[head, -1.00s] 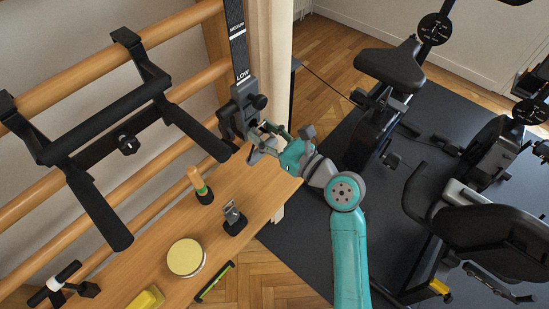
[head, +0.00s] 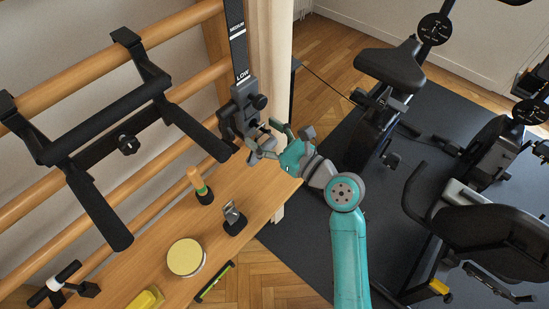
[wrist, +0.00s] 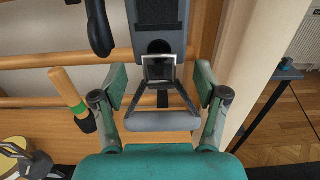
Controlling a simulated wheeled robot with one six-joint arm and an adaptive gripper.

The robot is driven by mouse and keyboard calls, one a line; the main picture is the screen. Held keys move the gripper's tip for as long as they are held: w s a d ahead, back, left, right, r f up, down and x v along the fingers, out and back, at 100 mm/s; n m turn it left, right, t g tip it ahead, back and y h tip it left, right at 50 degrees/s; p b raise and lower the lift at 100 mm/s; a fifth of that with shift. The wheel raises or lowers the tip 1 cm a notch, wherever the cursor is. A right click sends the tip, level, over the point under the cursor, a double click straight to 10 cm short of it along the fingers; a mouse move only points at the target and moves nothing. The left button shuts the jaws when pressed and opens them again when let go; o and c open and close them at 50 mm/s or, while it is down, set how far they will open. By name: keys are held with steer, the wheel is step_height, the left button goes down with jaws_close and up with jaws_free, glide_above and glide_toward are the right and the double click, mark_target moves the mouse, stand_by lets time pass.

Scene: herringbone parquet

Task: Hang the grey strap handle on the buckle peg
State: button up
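The grey strap handle (wrist: 162,121) has a grey grip and two black straps that rise to a point at the square metal peg (wrist: 160,68) in the wrist view. The straps appear to hang on the peg, but the loop itself is too small to tell clearly. The peg sticks out of the dark buckle (head: 243,108) on the vertical strap marked LOW. My gripper (wrist: 160,80) is open, with one finger on each side of the handle and a gap to each. It also shows in the head view (head: 267,143), just in front of the buckle.
A black bar frame (head: 100,125) hangs on the wooden rungs at left. The wooden bench (head: 165,220) below holds a wooden-handled tool (head: 199,185), a round yellow-topped tin (head: 186,257) and a small dark stand (head: 235,220). Exercise bikes (head: 390,70) stand at right.

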steer(key=v, duration=1.2)
steer(key=shift+s, duration=0.1)
steer(key=s+d+f+n+t+h, duration=0.1)
steer(key=s+d+f+n+h, duration=0.35)
steer(key=s+f, duration=0.3)
steer(key=s+d+f+n+t+h, duration=0.2)
steer(key=s+d+f+n+h, duration=0.1)
steer(key=s+d+f+h, duration=0.35)
steer(key=s+d+r+n+h, duration=0.1)
steer(key=s+r+n, duration=0.1)
steer(key=s+n, duration=0.7)
steer(key=s+d+r+n+h, duration=0.1)
steer(key=s+r+n+h, duration=0.1)
steer(key=s+n, duration=0.7)
steer(key=shift+s+d+t, duration=0.35)
steer(key=shift+s+t, duration=0.05)
steer(key=shift+s, duration=0.1)
stand_by(2.1)
